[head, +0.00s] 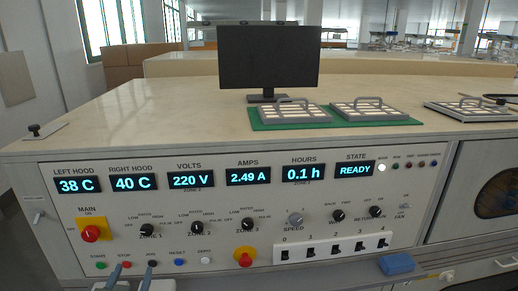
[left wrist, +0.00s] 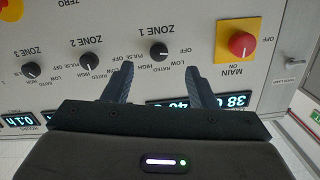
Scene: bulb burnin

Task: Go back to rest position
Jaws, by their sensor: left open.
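My left gripper (head: 131,276) is at the bottom left of the head view, in front of the lower edge of the control panel (head: 215,215). It is open, and no object shows between its fingers. In the left wrist view the two dark fingers (left wrist: 162,84) are spread apart in front of the panel, which appears upside down. The red MAIN knob (left wrist: 241,44) on its yellow plate is to the right of the fingers. The zone knobs (left wrist: 159,50) are beyond and left of them. I cannot make out my right gripper.
A black monitor (head: 268,58) stands on the bench top (head: 150,105). A green mat (head: 262,124) with grey slatted trays (head: 290,112) lies in front of it. Another tray (head: 468,111) is at the right. The bench top's left part is mostly clear.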

